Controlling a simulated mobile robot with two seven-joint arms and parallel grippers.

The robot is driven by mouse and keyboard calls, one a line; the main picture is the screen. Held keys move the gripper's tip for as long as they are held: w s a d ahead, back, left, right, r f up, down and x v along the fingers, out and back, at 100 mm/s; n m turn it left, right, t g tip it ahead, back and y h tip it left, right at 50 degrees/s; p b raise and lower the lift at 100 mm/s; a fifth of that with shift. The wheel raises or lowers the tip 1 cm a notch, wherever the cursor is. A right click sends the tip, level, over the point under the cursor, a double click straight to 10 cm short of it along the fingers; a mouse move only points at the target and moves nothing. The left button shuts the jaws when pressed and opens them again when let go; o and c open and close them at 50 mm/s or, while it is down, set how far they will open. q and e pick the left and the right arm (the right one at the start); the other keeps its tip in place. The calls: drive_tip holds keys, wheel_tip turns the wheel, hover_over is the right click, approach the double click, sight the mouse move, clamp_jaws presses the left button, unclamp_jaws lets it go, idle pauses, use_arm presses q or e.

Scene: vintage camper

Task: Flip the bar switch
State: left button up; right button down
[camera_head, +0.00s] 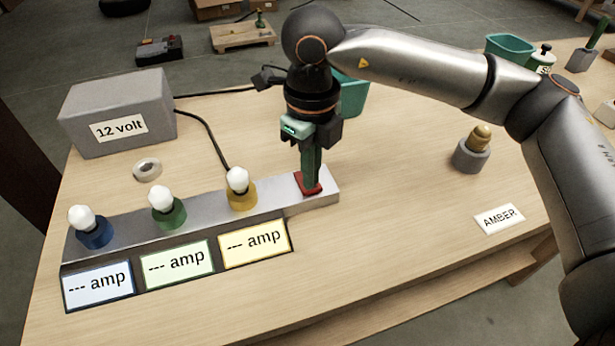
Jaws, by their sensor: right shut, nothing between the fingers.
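The grey metal bar (160,226) lies on the wooden table with a blue, a green and a yellow socket, each holding a white bulb. At its right end is a red switch (308,184). My right gripper (311,178) points down over the switch, shut with nothing between the fingers. Its fingertips are at or just above the switch; I cannot tell whether they touch. The gripper hides part of the switch, so its position is unclear. My left gripper is not in view.
A grey "12 volt" box (118,113) stands at the back left with black cables. A tape ring (147,169) lies before it. Three "--- amp" cards, the yellow one (255,244) nearest the switch, line the bar's front. A grey holder (470,156) and "AMBER" card (499,218) are right.

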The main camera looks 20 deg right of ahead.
drive_tip(key=shift+f, duration=0.3)
drive_tip(key=shift+r+p, duration=2.05)
drive_tip(key=shift+r, duration=1.55)
drive_tip(key=shift+f, duration=0.1)
